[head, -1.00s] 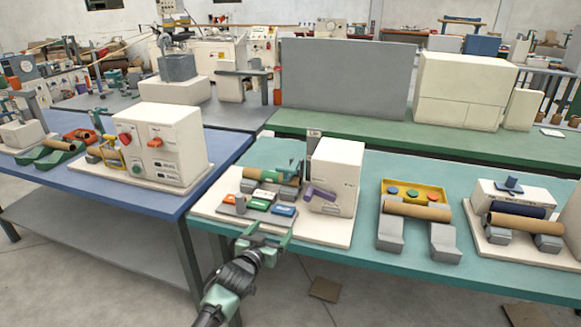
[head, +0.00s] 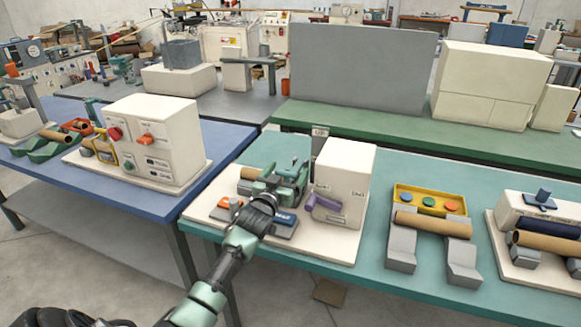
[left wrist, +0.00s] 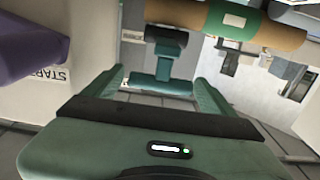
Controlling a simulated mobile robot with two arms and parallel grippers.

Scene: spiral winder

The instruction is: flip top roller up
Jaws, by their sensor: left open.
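The winder stands on a white baseplate (head: 345,251) on the teal table. Its white housing (head: 345,175) carries a purple lever (head: 324,205). A cardboard tube (head: 250,173) lies at the machine's left; a tube with a green band (left wrist: 285,37) crosses the top of the left wrist view. My left gripper (head: 286,178) is open over the machine, left of the housing. In the left wrist view, a teal T-shaped part (left wrist: 165,45) shows ahead, between the fingers (left wrist: 160,85) and apart from them. I cannot tell whether it belongs to the top roller, which my gripper partly hides. My right gripper is out of view.
To the right is a stand with a tube (head: 432,225) and a yellow button tray (head: 405,192). A blue table (head: 190,205) with another machine (head: 155,140) stands at the left.

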